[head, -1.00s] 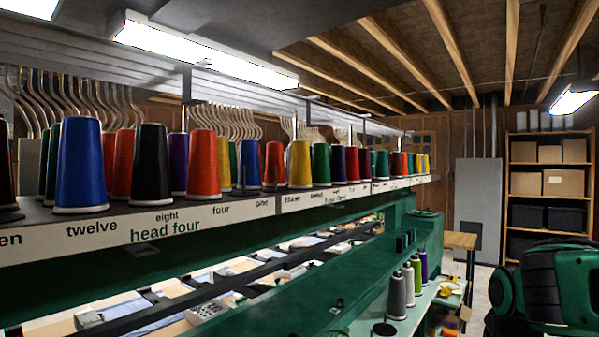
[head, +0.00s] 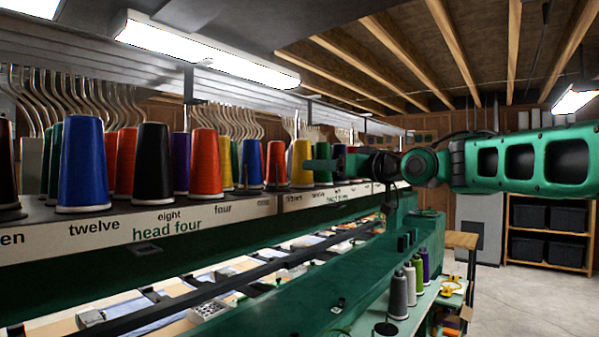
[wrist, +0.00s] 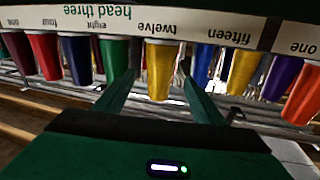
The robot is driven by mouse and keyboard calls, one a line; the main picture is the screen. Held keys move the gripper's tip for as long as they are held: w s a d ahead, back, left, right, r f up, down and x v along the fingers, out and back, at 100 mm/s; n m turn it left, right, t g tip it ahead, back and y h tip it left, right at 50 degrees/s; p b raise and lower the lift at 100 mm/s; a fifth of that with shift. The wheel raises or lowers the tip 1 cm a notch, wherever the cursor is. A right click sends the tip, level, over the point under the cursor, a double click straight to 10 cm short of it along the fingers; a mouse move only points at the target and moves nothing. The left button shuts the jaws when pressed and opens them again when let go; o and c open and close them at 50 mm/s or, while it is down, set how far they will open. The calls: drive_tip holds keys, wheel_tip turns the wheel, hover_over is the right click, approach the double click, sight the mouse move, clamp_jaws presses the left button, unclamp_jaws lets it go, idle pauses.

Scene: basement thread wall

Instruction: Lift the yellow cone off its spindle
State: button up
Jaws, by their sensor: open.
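In the head view a yellow cone (head: 301,163) stands upright on the thread rack, with its spindle hidden inside it. My gripper (head: 314,164) reaches in from the right, its fingers close to that cone and overlapping the green cone beside it. In the wrist view, which is upside down, my gripper (wrist: 157,84) is open and empty. A yellow cone (wrist: 158,68) by the label "twelve" shows between its two fingers, apart from both. A second yellow cone (wrist: 243,71) by "fifteen" is right of the fingers. I cannot tell which of them is the head view's cone.
A green cone (wrist: 115,62) stands close beside the left finger in the wrist view. Several cones, such as a blue cone (head: 82,165), line the rack (head: 165,222). Curved metal tubes (head: 225,122) hang behind. Open floor (head: 530,290) lies at right.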

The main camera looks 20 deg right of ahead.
drive_tip(key=x, duration=0.8)
drive_tip(key=shift+w+a, duration=0.1)
drive_tip(key=shift+w, duration=0.15)
drive_tip(key=c, duration=1.2)
